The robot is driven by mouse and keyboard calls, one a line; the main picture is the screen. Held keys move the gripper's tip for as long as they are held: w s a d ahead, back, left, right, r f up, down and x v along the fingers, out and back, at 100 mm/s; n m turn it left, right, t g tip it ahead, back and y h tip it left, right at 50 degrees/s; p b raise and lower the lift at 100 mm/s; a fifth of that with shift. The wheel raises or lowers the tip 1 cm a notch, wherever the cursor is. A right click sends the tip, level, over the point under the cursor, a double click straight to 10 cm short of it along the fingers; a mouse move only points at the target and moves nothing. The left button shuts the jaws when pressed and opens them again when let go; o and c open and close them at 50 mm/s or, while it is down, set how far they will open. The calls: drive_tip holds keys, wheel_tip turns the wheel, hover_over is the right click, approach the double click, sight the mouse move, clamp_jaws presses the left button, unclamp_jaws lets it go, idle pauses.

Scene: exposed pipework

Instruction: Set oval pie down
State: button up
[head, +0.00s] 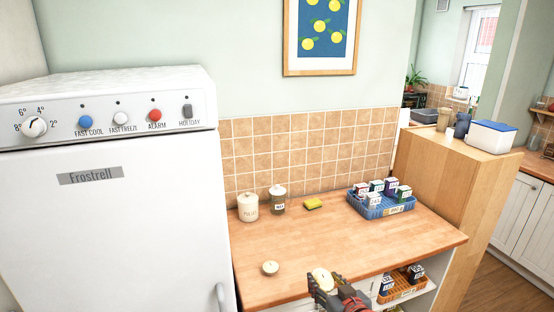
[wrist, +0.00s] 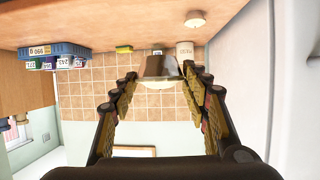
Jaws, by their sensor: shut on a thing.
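My gripper (head: 334,284) is in front of the wooden counter's front edge, at the bottom of the head view. It is shut on a pale-topped pie (head: 322,277), taken to be the oval pie. In the wrist view, which is upside down, the pie (wrist: 158,70) shows between the fingertips of my gripper (wrist: 158,82), with a grey-brown side and a cream edge. Its full outline is partly hidden by the fingers. A small round pale pie or tart (head: 270,268) sits on the counter to the left; it also shows in the wrist view (wrist: 195,19).
The wooden counter (head: 330,240) has clear room in its middle. A white canister (head: 248,208), a lidded jar (head: 278,203) and a yellow sponge (head: 313,204) stand at the back. A blue basket (head: 398,207) of small boxes is at right. A white fridge (head: 120,220) bounds the left.

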drive_tip(key=shift+w+d+r, duration=0.2)
drive_tip(key=shift+r, duration=0.35)
drive_tip(key=s+d+f+m+h, duration=0.1)
drive_tip(key=s+d+f, duration=0.1)
drive_tip(key=f, duration=1)
drive_tip(key=s+d+f+m+h, duration=0.1)
drive_tip(key=s+d+f+h, duration=0.1)
drive_tip(key=f, duration=0.9)
drive_tip(key=shift+s+d+f+m+t, duration=0.3)
drive_tip(key=shift+s+d+f, duration=0.1)
drive_tip(key=shift+d, duration=0.25)
